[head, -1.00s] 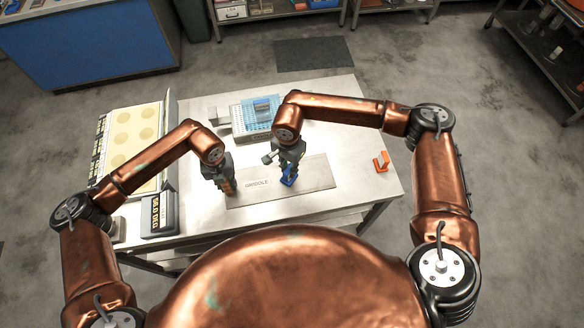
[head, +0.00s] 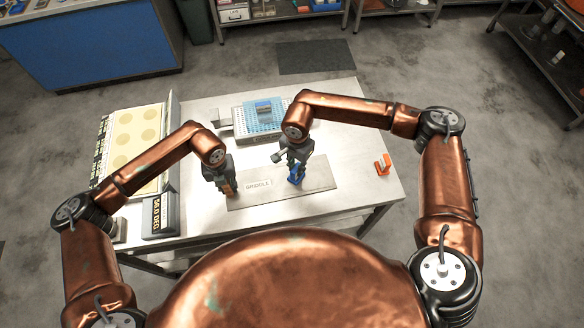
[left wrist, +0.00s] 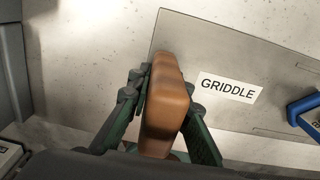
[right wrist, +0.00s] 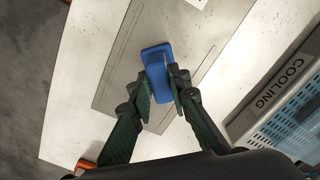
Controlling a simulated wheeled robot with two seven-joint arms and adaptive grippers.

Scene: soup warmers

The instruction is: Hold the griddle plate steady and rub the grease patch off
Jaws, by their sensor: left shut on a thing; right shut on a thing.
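The flat grey griddle plate (head: 320,174), labelled GRIDDLE, lies on the steel table. My left gripper (head: 227,186) is at the plate's left end, shut on its brown handle (left wrist: 165,105). My right gripper (head: 296,168) is over the plate, right of the label, shut on a blue scrubber (right wrist: 157,62). The scrubber also shows in the left wrist view (left wrist: 306,112). I cannot tell whether it touches the plate. I cannot make out a grease patch; the scrubber and gripper hide part of the surface.
A blue perforated basket (head: 262,113) stands behind the plate, beside a COOLING label (right wrist: 280,83). A tray with pale round marks (head: 134,140) and a dark display box (head: 160,214) are at the left. An orange object (head: 383,165) sits at the right; table around it is clear.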

